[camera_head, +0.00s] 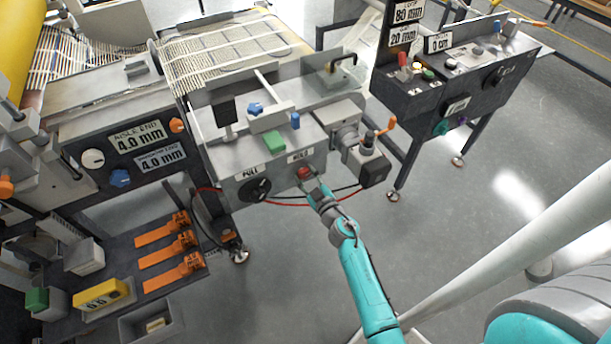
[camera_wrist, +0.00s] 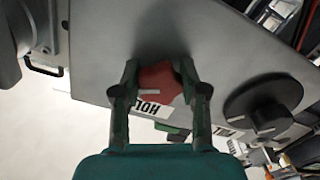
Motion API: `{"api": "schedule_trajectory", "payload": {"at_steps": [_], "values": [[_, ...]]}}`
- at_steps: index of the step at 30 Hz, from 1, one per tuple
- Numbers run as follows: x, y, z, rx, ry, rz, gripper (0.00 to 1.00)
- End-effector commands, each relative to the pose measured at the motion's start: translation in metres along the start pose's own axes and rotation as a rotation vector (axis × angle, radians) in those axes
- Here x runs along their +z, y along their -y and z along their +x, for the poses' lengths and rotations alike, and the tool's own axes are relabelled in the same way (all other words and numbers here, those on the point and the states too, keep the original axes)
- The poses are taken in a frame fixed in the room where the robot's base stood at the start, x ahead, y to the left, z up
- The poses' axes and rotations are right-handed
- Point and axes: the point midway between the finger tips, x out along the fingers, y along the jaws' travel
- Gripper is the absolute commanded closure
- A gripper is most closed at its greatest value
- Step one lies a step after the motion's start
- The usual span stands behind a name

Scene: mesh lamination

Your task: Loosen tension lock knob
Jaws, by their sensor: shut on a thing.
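A red knob (camera_head: 304,172) sits on the front face of the grey machine box (camera_head: 228,172), at a white label that seems to read HOLD. In the wrist view the red knob (camera_wrist: 158,82) is between the two fingers, one on each side. My gripper (camera_head: 309,179) is shut on it, and the gripper (camera_wrist: 160,76) also shows in the wrist view. The knob's white mark points sideways. The fingers hide parts of the label and the knob's edges.
A black knob (camera_head: 256,189) labelled PULL is left of the red knob; it shows at right in the wrist view (camera_wrist: 265,110). Red and black cables (camera_head: 290,203) hang below the box. A motor (camera_head: 373,166) with an orange handle juts out right.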

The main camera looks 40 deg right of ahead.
Motion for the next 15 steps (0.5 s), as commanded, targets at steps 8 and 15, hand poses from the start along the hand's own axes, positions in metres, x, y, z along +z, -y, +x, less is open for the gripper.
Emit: {"api": "schedule_trajectory", "payload": {"at_steps": [8, 15], "values": [[-0.0003, -0.0015, 0.0000, -0.001, -0.001, -0.264, 0.92], [-0.0009, -0.0028, -0.0001, -0.001, -0.001, -0.491, 0.92]]}}
